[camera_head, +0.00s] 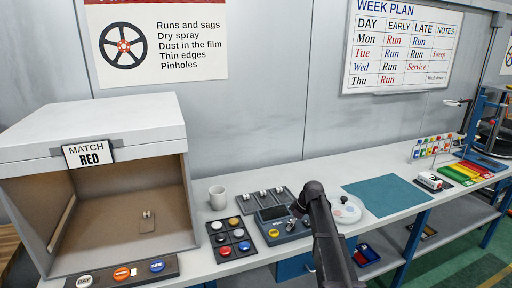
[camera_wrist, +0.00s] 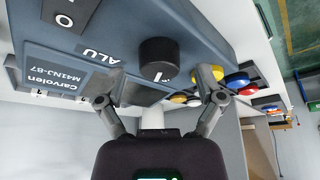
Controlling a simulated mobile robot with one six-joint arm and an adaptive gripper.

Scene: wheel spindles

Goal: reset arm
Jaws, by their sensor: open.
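My gripper (camera_wrist: 161,74) is open, with its two fingers spread and nothing held between them. It is close to a blue-grey device (camera_wrist: 215,30) marked "ALU" and "Carvolen M41NJ-87". A black knob (camera_wrist: 158,58) with a white mark lies between the fingers in the picture; I cannot tell whether they touch it. In the head view the same device (camera_head: 270,233) sits on the bench, and my dark arm reaches to its right side, hiding part of it.
A round white dish (camera_head: 345,211) is just right of my arm. A "MATCH RED" booth (camera_head: 95,125) fills the left. A teal mat (camera_head: 388,195) lies clear to the right.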

